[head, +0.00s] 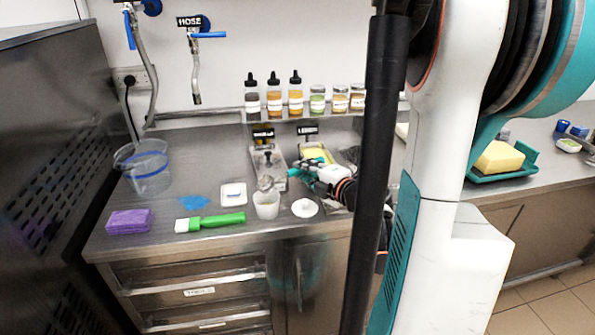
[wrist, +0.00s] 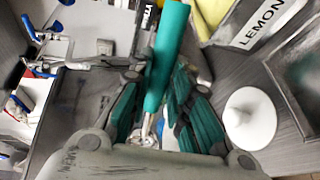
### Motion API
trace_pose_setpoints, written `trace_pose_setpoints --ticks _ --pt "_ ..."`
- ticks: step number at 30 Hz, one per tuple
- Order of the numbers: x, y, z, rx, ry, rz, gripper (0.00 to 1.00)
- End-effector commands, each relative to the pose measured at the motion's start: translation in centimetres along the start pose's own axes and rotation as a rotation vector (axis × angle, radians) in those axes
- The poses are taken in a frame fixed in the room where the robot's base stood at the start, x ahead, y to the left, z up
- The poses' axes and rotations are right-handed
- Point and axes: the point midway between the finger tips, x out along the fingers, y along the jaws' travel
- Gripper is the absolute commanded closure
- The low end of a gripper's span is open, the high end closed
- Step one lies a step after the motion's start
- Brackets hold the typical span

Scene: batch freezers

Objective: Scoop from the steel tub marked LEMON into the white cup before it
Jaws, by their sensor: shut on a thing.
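My gripper (head: 318,172) is shut on the teal handle (wrist: 165,60) of a metal scoop, which runs between the fingers in the wrist view. The scoop's round steel bowl (head: 265,183) shows just above the rim of the white cup (head: 267,207) in the head view. I cannot tell whether it is directly over the cup or behind it, or what it holds. The steel tub with yellow contents (head: 315,153) stands behind my gripper. Its LEMON label (wrist: 265,22) reads clearly in the wrist view. The cup is not clearly visible in the wrist view.
A second steel tub (head: 268,163) stands left of the lemon one. A white round lid (head: 305,208) lies right of the cup. A white square dish (head: 233,194), green-handled brush (head: 212,222), purple sponge (head: 130,221) and clear bucket (head: 147,172) are to the left. Bottles (head: 274,95) line the shelf.

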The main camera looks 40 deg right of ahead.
Motion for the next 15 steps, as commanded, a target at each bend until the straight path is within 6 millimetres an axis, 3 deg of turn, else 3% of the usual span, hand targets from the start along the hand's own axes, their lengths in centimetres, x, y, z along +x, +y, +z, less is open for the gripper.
trace_pose_setpoints --ticks 15 --pt "0.1 1.5 -0.1 -0.034 0.003 -0.252 1.0"
